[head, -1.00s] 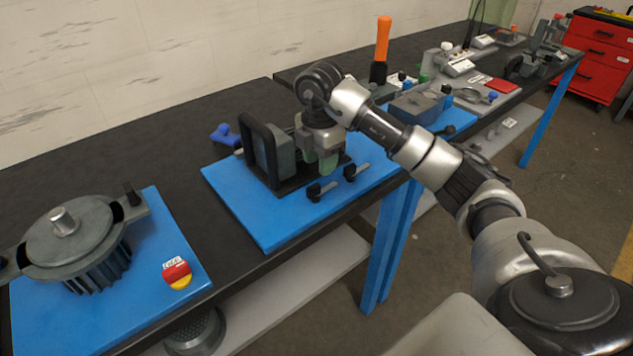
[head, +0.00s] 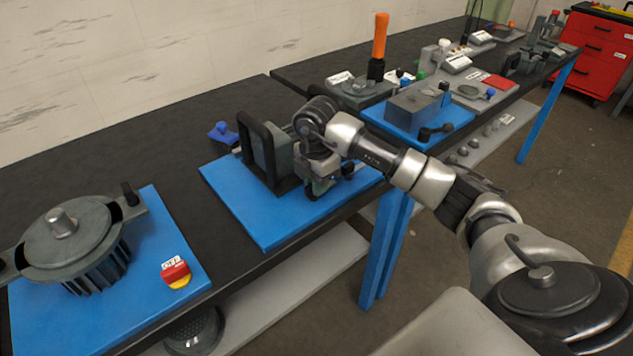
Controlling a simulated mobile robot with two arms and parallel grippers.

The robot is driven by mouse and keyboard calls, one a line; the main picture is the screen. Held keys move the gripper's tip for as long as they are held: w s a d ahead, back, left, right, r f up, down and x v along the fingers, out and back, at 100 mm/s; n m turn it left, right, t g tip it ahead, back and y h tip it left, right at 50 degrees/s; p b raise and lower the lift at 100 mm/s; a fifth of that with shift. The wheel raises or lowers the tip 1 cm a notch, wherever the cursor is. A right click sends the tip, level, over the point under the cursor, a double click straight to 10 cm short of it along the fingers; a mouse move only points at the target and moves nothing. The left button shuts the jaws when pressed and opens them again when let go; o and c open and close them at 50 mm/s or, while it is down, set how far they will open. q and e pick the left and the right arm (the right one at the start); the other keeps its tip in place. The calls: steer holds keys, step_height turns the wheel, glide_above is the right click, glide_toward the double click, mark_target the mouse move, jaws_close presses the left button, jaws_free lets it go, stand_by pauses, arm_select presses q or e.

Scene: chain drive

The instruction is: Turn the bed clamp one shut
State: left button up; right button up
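My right gripper (head: 316,188) points down at the front edge of the grey block with the black frame (head: 267,157), on the blue plate (head: 262,222). It is low, right at the small black clamp handles there. The gripper hides most of the nearer handle, and I cannot tell whether it touches it. The other black handle (head: 347,168) shows partly just right of the gripper. Which handle is clamp one cannot be told. The fingertips are small and partly hidden, so their opening is unclear. My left gripper is not in view.
A ribbed motor (head: 75,240) and a red-and-yellow OFF switch (head: 176,273) stand on the left blue plate. A blue-knobbed part (head: 222,133) lies behind the block. A grey box (head: 415,113) and an orange handle (head: 380,36) stand to the right. The front plate is clear.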

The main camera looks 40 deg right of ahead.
jaws_close()
steer(key=shift+n, duration=0.3)
steer(key=n, duration=0.4)
steer(key=shift+w+b, duration=0.15)
steer(key=shift+b, duration=0.2)
steer(key=n+b, duration=0.1)
steer(key=n, duration=0.3)
steer(key=shift+w+a+n, duration=0.1)
steer(key=shift+w+n, duration=0.05)
steer(key=shift+n, duration=0.25)
steer(key=n+b, duration=0.1)
steer(key=n, duration=0.3)
steer(key=shift+a+n, duration=0.15)
steer(key=shift+n, duration=0.15)
steer(key=shift+w+a+n+b, duration=0.15)
steer(key=shift+n+b, duration=0.2)
steer(key=shift+n, duration=1.65)
